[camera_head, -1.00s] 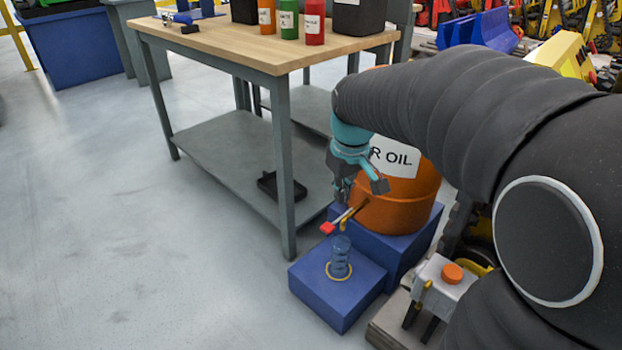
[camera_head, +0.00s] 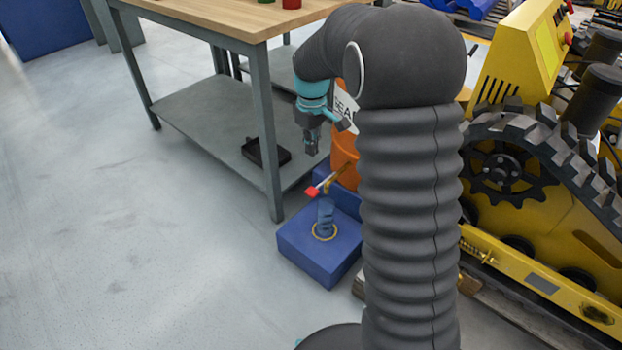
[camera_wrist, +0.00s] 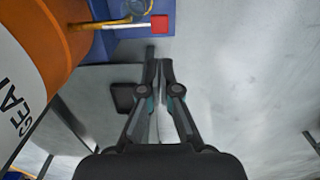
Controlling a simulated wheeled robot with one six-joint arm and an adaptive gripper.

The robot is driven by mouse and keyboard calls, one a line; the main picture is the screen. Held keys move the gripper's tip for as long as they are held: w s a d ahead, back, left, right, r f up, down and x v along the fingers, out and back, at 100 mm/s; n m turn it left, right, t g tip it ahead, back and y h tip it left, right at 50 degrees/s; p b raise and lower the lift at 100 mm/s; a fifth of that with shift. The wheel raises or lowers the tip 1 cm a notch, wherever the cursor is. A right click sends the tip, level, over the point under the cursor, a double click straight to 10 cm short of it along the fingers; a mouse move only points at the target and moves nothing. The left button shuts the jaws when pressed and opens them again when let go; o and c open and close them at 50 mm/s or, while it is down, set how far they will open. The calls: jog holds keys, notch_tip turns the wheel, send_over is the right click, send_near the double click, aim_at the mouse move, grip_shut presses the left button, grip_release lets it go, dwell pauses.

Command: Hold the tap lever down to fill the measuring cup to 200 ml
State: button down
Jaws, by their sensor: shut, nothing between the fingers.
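The tap lever (camera_head: 312,191) has a red end and sticks out to the left from the brass tap on the orange oil drum (camera_head: 345,155). Its red end also shows in the wrist view (camera_wrist: 159,24). The clear bluish measuring cup (camera_head: 325,216) stands upright below the tap, inside a yellow ring on a blue block (camera_head: 300,240). I cannot read its level. My gripper (camera_head: 312,151) hangs pointing down above the lever, apart from it. In the wrist view my gripper (camera_wrist: 159,66) is shut and empty, its fingertips near the lever's red end.
A wooden-topped workbench (camera_head: 215,14) with a grey lower shelf (camera_head: 215,112) stands to the left, its leg close to the tap. A small black tray (camera_head: 264,152) lies under it. A yellow tracked machine (camera_head: 530,190) stands at the right. The floor at left is clear.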

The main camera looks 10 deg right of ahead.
aim_at(311, 191)
notch_tip(311, 191, down, 14)
jog(key=shift+r+b, duration=0.1)
jog(key=shift+b, duration=0.45)
